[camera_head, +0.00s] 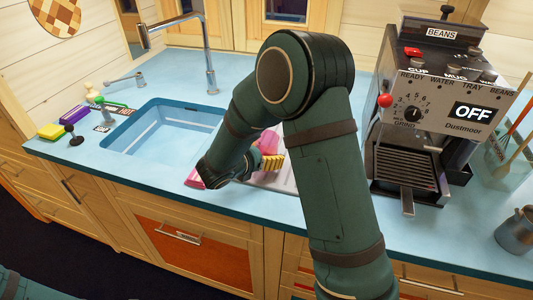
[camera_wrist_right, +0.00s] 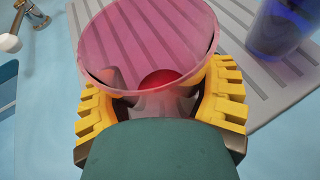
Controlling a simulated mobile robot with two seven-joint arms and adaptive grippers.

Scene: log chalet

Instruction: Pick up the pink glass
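The pink glass (camera_wrist_right: 150,45) is see-through and fills the upper middle of the right wrist view, with its rim toward the camera. A red round spot shows through it. In the head view the glass (camera_head: 268,142) shows partly behind my right arm. My right gripper (camera_wrist_right: 160,108) has its yellow ridged fingers on either side of the glass's lower part. Whether they press on it I cannot tell. In the head view the right gripper (camera_head: 268,162) reaches across the counter beside the glass. My left gripper is out of view.
A grooved grey draining board (camera_wrist_right: 270,85) lies under the glass, with a dark blue glass (camera_wrist_right: 283,25) close by. The sink (camera_head: 165,130) is to the left, the coffee machine (camera_head: 440,110) to the right. A pink object (camera_head: 194,179) lies near the front edge.

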